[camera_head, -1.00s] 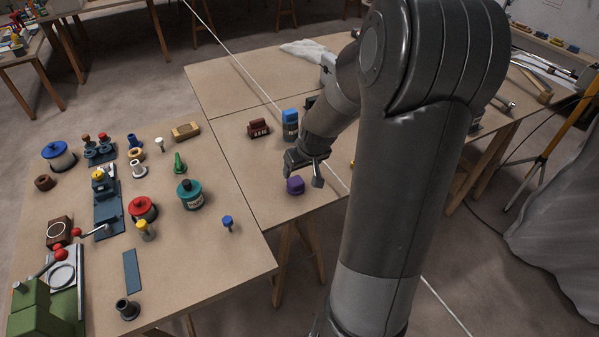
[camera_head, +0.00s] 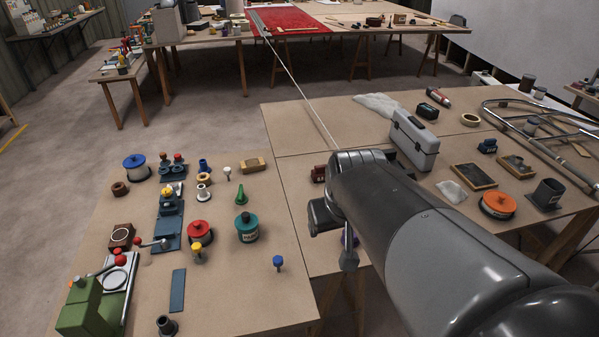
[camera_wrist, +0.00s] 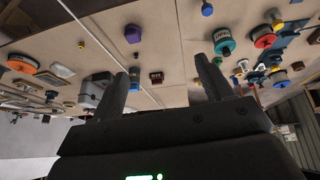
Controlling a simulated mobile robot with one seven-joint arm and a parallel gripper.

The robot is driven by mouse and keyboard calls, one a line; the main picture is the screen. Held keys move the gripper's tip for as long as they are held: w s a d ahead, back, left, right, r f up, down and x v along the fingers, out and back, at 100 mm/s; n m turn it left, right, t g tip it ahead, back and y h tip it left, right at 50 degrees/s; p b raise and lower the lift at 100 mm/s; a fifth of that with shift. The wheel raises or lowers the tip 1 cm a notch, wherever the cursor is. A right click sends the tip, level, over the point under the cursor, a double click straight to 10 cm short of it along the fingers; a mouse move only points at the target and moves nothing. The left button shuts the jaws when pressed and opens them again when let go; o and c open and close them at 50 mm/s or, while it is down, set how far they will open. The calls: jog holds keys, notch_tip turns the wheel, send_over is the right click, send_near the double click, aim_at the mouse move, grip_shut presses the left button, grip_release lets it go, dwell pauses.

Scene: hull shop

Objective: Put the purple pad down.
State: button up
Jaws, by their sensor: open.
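The purple pad (camera_wrist: 132,33) rests on the wooden table top in the wrist view, near the table's edge and clear of my fingers. In the head view only a sliver of purple (camera_head: 344,239) shows beside my gripper; the arm hides the rest. My gripper (camera_wrist: 167,70) is open, with nothing between its two spread fingers. In the head view my gripper (camera_head: 335,240) appears over the table's near edge, in front of the pad.
A dark red block (camera_wrist: 156,77) stands beyond the pad. The left table holds a teal canister (camera_head: 247,228), a red canister (camera_head: 199,233) and a blue knob (camera_head: 278,262). A grey case (camera_head: 413,143) and an orange canister (camera_head: 498,204) stand to the right.

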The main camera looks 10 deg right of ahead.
jog(key=s+a+r+y, duration=0.1)
jog(key=s+a+r, duration=0.1)
jog(key=s, duration=0.5)
jog(key=shift+s+a+r, duration=0.15)
jog(key=shift+a+r, duration=0.05)
jog(key=shift+r, duration=0.2)
dwell(0.7)
